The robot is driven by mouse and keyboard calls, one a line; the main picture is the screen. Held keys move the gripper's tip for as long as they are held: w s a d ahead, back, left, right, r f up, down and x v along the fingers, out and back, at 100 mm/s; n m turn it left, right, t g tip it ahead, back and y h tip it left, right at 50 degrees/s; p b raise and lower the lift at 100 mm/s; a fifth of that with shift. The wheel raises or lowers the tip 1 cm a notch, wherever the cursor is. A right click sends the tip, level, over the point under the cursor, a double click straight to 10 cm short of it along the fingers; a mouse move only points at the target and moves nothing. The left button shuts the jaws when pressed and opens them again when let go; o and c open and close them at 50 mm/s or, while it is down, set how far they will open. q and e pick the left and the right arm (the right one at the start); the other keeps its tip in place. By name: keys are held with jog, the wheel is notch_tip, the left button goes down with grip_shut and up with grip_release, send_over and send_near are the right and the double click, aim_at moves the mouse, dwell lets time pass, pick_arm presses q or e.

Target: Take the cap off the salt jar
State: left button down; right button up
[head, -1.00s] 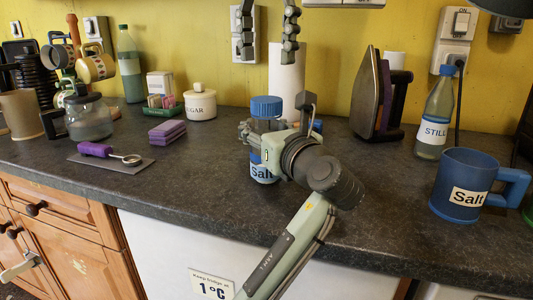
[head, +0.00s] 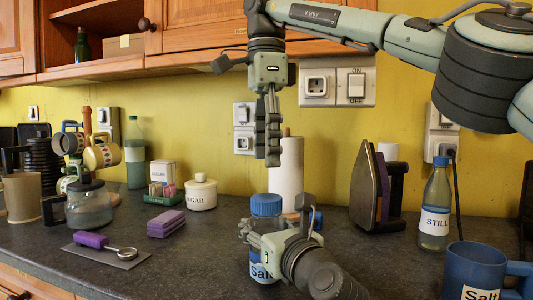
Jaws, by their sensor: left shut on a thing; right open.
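The salt jar is a clear jar with a blue-and-white "Salt" label (head: 261,271) and a blue screw cap (head: 266,206). It stands upright on the worktop, cap on. My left gripper (head: 258,236) is shut around the jar's body below the cap, hiding part of its right side. My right gripper (head: 267,158) points straight down above the cap, with a small gap between fingertips and cap. It is open and empty; its fingers nearly overlap in this view, so the opening between them is hard to see.
A paper towel roll (head: 288,175) stands behind the jar. An iron (head: 372,190), a STILL bottle (head: 435,208) and a blue mug labelled Salt (head: 468,272) are to the right. A sugar pot (head: 201,193) and purple sponges (head: 166,224) are left. Wall cupboards (head: 190,48) hang above.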

aim_at(266, 197)
jog(key=m, duration=0.7)
jog(key=shift+m, duration=0.3)
jog(key=m, duration=0.4)
jog(key=shift+m, duration=0.3)
jog(key=m, duration=1.4)
jog(key=shift+m, duration=0.3)
jog(key=m, duration=0.9)
jog(key=shift+m, duration=0.3)
jog(key=m, duration=0.5)
jog(key=shift+f+m, duration=0.4)
jog(key=shift+f, duration=3.6)
